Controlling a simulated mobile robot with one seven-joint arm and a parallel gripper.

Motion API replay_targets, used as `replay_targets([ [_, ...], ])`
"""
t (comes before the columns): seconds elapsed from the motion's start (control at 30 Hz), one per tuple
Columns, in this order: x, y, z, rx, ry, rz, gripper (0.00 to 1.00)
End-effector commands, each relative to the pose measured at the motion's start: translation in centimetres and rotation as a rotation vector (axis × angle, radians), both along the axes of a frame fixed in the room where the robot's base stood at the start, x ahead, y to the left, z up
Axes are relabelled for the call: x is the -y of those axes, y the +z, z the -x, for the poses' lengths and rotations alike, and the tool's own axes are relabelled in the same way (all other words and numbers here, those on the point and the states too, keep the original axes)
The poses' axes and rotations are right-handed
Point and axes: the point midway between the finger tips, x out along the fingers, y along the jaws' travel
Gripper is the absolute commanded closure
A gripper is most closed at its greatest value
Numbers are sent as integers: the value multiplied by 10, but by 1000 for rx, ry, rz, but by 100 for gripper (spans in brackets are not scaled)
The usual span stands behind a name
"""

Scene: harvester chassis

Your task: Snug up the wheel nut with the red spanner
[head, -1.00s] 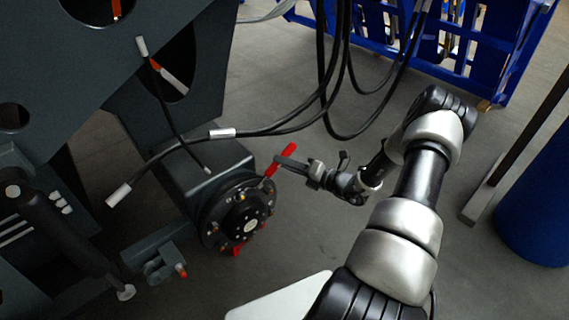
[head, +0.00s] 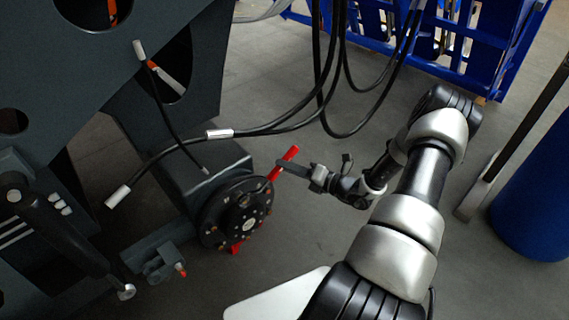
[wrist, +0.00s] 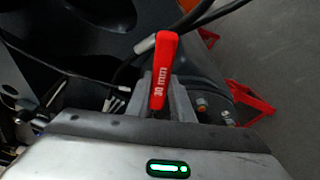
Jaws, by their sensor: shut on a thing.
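The red spanner (head: 289,155) sticks out from the upper right rim of the dark wheel hub (head: 226,224). My gripper (head: 281,166) is shut on its handle. In the wrist view, the red spanner (wrist: 162,62) rises upright between the grey fingers (wrist: 167,103) and reads "30 mm". The spanner's far end lies at the hub's face, but I cannot tell how it sits on a nut. Several small nuts or studs ring the hub; the nut at the spanner is too small to make out.
Black hoses (head: 287,121) hang above and left of my gripper. The dark chassis (head: 75,70) fills the left side. A blue rack (head: 480,55) stands at the back and a blue drum (head: 535,215) at the right.

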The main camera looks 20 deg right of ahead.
Motion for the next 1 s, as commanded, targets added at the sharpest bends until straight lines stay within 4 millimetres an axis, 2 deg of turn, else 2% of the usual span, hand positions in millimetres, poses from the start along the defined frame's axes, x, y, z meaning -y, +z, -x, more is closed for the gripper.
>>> replay_targets([
  [0.37, 6, 1, 17, 1, -1, -2, 100],
  [0.8, 22, 1, 67, 0, -2, -1, 100],
  [1.0, 27, 1, 83, 1, -1, -2, 100],
])
